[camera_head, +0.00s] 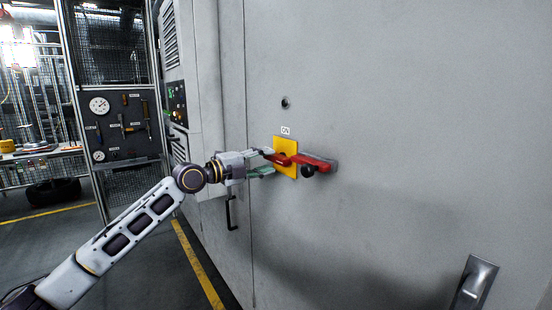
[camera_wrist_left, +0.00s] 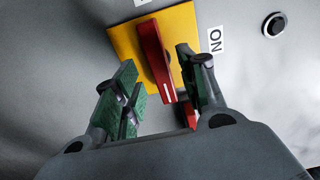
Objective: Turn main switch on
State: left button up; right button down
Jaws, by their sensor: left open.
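The main switch is a red handle (camera_head: 312,160) on a square yellow plate (camera_head: 291,145) on the grey cabinet wall, below a white ON label (camera_head: 286,131). In the head view the red part lies roughly sideways and runs past the plate to the right. My left gripper (camera_head: 268,162) is open at the plate's left edge. In the left wrist view the red handle (camera_wrist_left: 153,52) shows between the spread green-padded fingers (camera_wrist_left: 160,85), with gaps on both sides. A second red piece is partly hidden behind the finger near the ON label (camera_wrist_left: 216,40). My right gripper is out of view.
A small round black fitting (camera_head: 285,102) sits above the plate. A black cabinet handle (camera_head: 231,213) is below my gripper, and a metal latch (camera_head: 474,283) is at lower right. A mesh tool panel (camera_head: 124,125) stands at left. The wall between is flat and clear.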

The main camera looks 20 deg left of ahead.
aim_at(273, 160)
pick_arm(q)
jog(key=shift+x, duration=1.25)
jog(key=shift+p+x, duration=0.35)
jog(key=shift+x, duration=0.7)
jog(key=shift+d, duration=0.1)
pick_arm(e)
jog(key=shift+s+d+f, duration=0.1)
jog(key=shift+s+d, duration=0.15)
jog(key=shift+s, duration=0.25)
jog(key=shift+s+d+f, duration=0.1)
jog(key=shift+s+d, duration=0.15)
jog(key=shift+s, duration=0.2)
pick_arm(q)
jog(key=shift+c, duration=0.2)
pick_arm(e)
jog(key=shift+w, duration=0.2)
pick_arm(q)
jog(key=c, duration=0.8)
jog(key=shift+c, duration=0.2)
